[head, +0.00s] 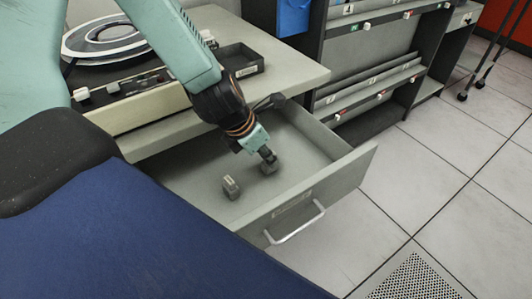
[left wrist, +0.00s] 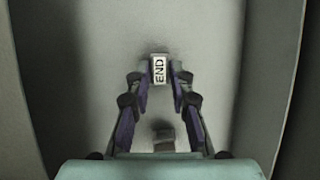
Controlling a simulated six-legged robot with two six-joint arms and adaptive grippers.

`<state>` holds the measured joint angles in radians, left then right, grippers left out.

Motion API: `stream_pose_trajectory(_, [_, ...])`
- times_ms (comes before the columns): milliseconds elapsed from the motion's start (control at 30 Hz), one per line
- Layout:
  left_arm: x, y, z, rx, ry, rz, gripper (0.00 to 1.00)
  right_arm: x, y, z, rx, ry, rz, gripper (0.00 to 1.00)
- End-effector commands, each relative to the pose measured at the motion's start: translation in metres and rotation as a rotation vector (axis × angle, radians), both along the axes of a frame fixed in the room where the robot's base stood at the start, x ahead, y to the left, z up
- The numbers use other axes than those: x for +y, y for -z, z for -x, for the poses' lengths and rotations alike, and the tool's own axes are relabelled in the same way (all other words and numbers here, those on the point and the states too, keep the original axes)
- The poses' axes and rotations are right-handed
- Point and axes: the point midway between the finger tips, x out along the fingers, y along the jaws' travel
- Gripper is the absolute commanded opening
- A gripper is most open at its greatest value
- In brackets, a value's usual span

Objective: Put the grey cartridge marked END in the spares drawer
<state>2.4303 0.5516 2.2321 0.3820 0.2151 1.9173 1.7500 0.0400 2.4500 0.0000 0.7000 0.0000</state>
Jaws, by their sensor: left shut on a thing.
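The grey cartridge marked END (left wrist: 159,70) is between the fingertips of my left gripper (left wrist: 160,84) in the left wrist view, its white label facing the camera. In the head view my left gripper (head: 267,156) reaches down inside the open spares drawer (head: 310,190), shut on this cartridge (head: 268,168). The cartridge is low over the drawer floor; I cannot tell whether it touches. A second small grey block (head: 231,187) stands on the drawer floor to its left; a dark block (left wrist: 164,140) also shows in the left wrist view. My right gripper is not in view.
The grey desktop (head: 285,75) above the drawer holds a tape reel unit (head: 105,38) and a small dark tray (head: 238,60). A dark rack with shelves (head: 370,60) stands behind. The drawer's right part is clear, and tiled floor (head: 430,170) lies beyond its handle (head: 296,224).

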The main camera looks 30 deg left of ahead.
Motion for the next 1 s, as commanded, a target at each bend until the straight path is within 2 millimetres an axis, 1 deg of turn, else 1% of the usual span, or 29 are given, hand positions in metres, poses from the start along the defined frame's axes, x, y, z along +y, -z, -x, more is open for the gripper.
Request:
stream_pose_trajectory(400, [0.0,0.009,0.0,0.0,-0.001,0.0,0.0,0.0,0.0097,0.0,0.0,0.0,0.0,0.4])
stream_pose_trajectory(433, [0.0,0.0083,0.0,0.0,-0.001,0.0,0.24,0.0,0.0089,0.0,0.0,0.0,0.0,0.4])
stream_pose_trajectory(700, [0.0,0.0079,0.0,0.0,-0.001,0.0,0.47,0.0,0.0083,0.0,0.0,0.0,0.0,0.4])
stream_pose_trajectory(933, [0.0,0.0079,0.0001,0.0,-0.001,0.0,0.48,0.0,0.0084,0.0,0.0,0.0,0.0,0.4])
stream_pose_trajectory(1000, [-0.0001,0.0079,0.0001,0.0,-0.001,0.0,0.42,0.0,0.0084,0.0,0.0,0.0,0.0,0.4])
